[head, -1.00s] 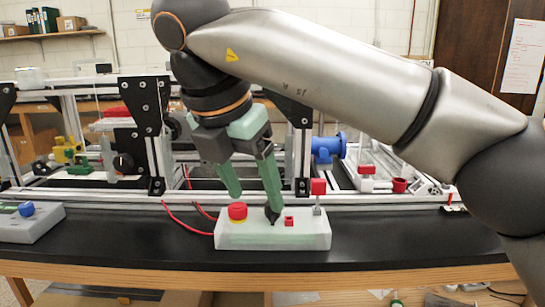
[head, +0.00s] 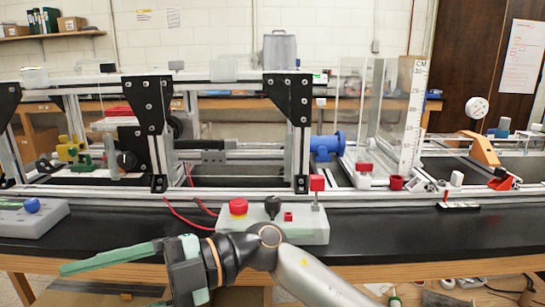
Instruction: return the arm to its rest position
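My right arm comes in from the lower right and lies low in front of the bench. Its gripper (head: 78,265) points left, in front of the bench's wooden front edge, apart from the control box. A long green finger shows from the side. My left arm and gripper are not in view.
A white control box (head: 265,234) with a red button (head: 238,207), black knob (head: 272,206) and red-topped switch (head: 317,184) stands on the black bench (head: 400,238). A grey box (head: 30,220) is at left. The aluminium frame (head: 230,197) spans behind.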

